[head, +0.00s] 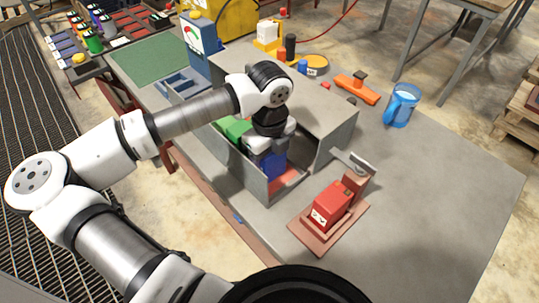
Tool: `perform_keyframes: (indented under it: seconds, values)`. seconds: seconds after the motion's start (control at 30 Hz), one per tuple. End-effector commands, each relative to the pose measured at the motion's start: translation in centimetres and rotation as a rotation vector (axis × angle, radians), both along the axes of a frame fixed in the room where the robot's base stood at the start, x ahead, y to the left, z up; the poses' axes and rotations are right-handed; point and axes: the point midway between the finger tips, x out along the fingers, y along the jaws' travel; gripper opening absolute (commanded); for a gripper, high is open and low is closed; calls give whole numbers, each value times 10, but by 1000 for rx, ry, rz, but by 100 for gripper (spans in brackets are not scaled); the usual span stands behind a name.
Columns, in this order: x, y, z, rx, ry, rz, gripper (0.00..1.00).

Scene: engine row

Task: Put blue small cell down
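My gripper (270,145) points down into the front of a grey metal bay (225,165) on the table. Its fingers are hidden, so I cannot see whether they hold anything. A blue block (272,164) shows directly below my wrist inside the bay. I cannot tell whether it is held or resting. A short blue cylinder (303,67), perhaps a small cell, stands at the back beside a black cylinder. Which blue thing is the small cell is unclear.
A green block (235,129) and a red floor piece (286,178) show in the bay. A red device (332,205) stands right of it on a brown base. The table's right side is clear.

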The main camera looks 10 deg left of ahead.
Motion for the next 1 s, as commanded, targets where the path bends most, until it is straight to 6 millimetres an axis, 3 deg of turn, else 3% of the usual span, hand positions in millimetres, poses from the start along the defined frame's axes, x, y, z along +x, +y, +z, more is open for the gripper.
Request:
perform_keyframes:
  seconds: [0.47,0.5,0.63,1.0]
  values:
    - [0,0,-6,1,-3,0,8]
    - [0,0,-5,1,-1,0,69]
    - [0,0,-5,0,0,-1,85]
    - [0,0,-1,-1,-1,-1,85]
